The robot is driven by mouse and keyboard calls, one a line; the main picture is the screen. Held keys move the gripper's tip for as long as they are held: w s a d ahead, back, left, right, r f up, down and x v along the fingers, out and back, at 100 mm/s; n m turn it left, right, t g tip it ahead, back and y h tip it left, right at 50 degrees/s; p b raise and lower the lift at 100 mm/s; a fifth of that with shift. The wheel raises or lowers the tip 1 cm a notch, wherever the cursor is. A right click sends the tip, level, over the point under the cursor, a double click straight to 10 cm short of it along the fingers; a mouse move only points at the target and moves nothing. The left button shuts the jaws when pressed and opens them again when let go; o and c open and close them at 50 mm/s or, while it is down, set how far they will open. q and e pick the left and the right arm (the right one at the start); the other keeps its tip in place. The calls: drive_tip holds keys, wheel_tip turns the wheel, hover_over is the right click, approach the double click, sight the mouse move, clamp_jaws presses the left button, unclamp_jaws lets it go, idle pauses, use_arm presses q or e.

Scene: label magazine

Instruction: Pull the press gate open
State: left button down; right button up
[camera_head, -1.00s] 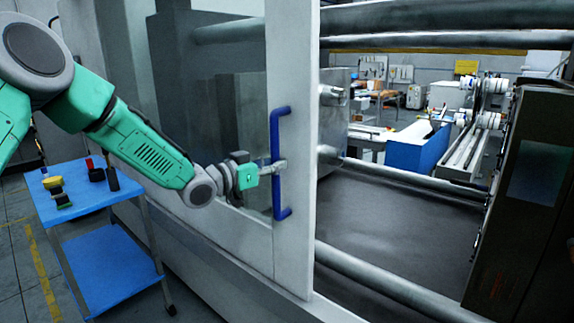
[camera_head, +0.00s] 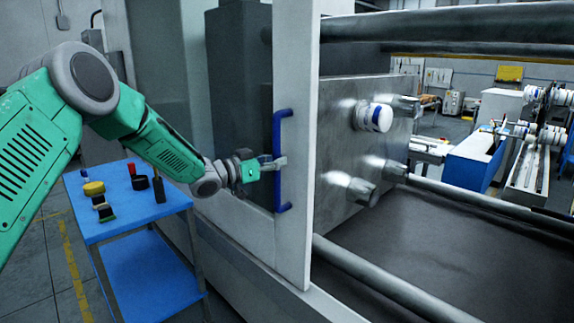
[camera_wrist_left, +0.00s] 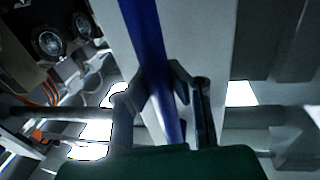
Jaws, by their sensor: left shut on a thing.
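The press gate (camera_head: 297,150) is a pale grey framed panel with a window, at the centre of the head view. To its right the press opening is wide and uncovered. A blue bar handle (camera_head: 279,125) stands upright on the gate's frame; it also shows in the wrist view (camera_wrist_left: 146,40). My left gripper (camera_head: 275,164) is at the handle's middle, its fingers shut around the bar. In the wrist view the left gripper's fingers (camera_wrist_left: 172,95) sit on both sides of the blue bar. My right gripper is in neither view.
A blue cart (camera_head: 125,222) with small tools and containers stands at the lower left, below my left arm. Inside the press are thick horizontal bars (camera_head: 450,20) and a metal plate (camera_head: 340,110) with protruding fittings. A blue-sided bench (camera_head: 475,160) is in the background.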

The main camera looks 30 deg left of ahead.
use_arm(q)
drive_tip(key=shift+w+a+f, duration=0.1)
drive_tip(key=shift+a+f, duration=0.2)
drive_tip(key=shift+a, duration=0.3)
drive_tip(key=shift+r, duration=0.1)
drive_tip(key=c, duration=1.4)
unclamp_jaws()
drive_tip(key=shift+a, duration=0.45)
drive_tip(key=shift+s, duration=0.3)
drive_tip(key=shift+v, duration=5.7)
